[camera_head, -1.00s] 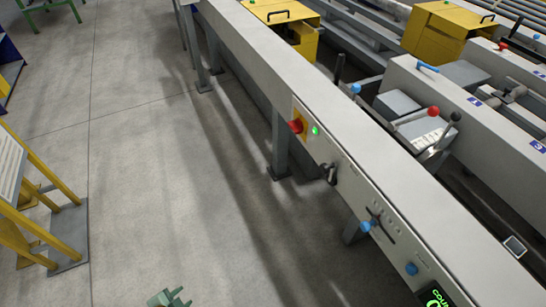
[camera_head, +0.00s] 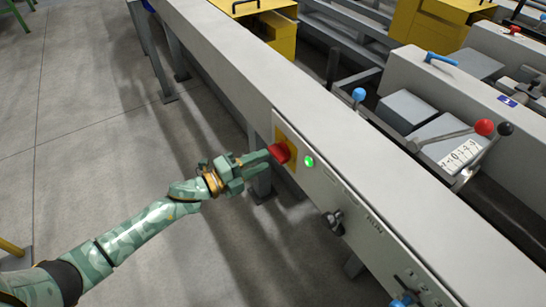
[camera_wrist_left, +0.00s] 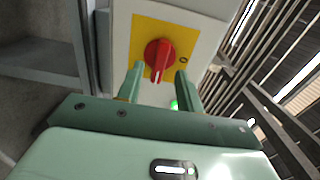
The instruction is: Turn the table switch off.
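The table switch is a red rotary knob (camera_head: 280,153) on a yellow plate (camera_head: 290,164) on the table's side panel. In the left wrist view the red knob (camera_wrist_left: 159,54) has a white mark at its lower end, and an O is printed on the plate to its right. A green lamp (camera_head: 309,161) beside the switch is lit. My left gripper (camera_head: 262,157) reaches the knob from the left. In the wrist view its fingers (camera_wrist_left: 158,82) are apart, one towards each side of the knob; contact cannot be told. My right gripper is out of view.
The long grey table (camera_head: 330,120) runs diagonally. A dark handle (camera_head: 334,221) and a blue knob (camera_head: 402,301) lie further along the panel. Levers with blue, red and black balls rise behind. The floor (camera_head: 100,130) at left is mostly clear.

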